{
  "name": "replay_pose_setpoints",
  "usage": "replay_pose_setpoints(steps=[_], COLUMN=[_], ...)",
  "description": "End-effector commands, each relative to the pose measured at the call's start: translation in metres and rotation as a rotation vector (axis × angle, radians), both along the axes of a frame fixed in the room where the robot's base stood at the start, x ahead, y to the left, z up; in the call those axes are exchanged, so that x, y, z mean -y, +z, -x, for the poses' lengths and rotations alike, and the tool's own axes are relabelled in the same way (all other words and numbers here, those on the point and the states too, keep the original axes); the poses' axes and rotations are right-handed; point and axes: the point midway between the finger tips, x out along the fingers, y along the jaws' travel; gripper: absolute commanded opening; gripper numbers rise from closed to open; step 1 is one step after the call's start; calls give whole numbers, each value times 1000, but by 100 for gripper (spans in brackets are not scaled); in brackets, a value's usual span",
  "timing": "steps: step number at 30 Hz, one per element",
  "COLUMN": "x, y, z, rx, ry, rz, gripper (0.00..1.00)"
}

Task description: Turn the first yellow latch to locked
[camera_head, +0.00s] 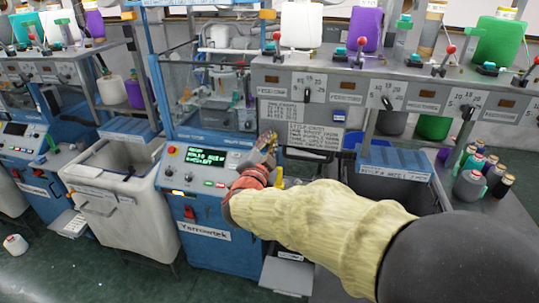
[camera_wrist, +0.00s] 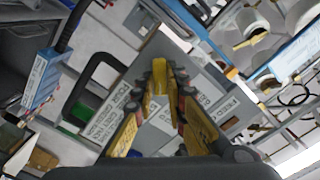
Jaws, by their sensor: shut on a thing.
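My gripper (camera_head: 268,143) reaches in from the right in the head view, at the upper right of a blue machine's control panel (camera_head: 207,157). In the wrist view, my gripper (camera_wrist: 164,92) has its yellow and dark fingers closed on a yellow latch (camera_wrist: 158,84) in front of a grey plate. The latch stands between the fingertips. Its base and exact angle are partly hidden by the fingers. In the head view my gripper and arm hide the held latch. A small yellow part (camera_head: 280,176) shows just below my gripper; I cannot tell whether it is another latch.
Grey shelves (camera_head: 345,80) with dials, levers and colored jugs run across the back right. A white bin (camera_head: 118,205) stands left of the machine. A dark bin with a blue-lidded top (camera_head: 395,160) stands at right, near several bottles (camera_head: 470,182).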

Motion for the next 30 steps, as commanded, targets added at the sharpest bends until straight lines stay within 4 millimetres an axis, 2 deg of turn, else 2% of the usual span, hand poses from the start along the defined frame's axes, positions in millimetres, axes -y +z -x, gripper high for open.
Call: replay_pose_setpoints(steps=[1,18,30], x=[0,1,1], y=[-6,-7,-5], z=[0,0,0], rx=[16,169,224], ry=[0,0,-1], rz=[-43,-521,-696], gripper=[0,0,0])
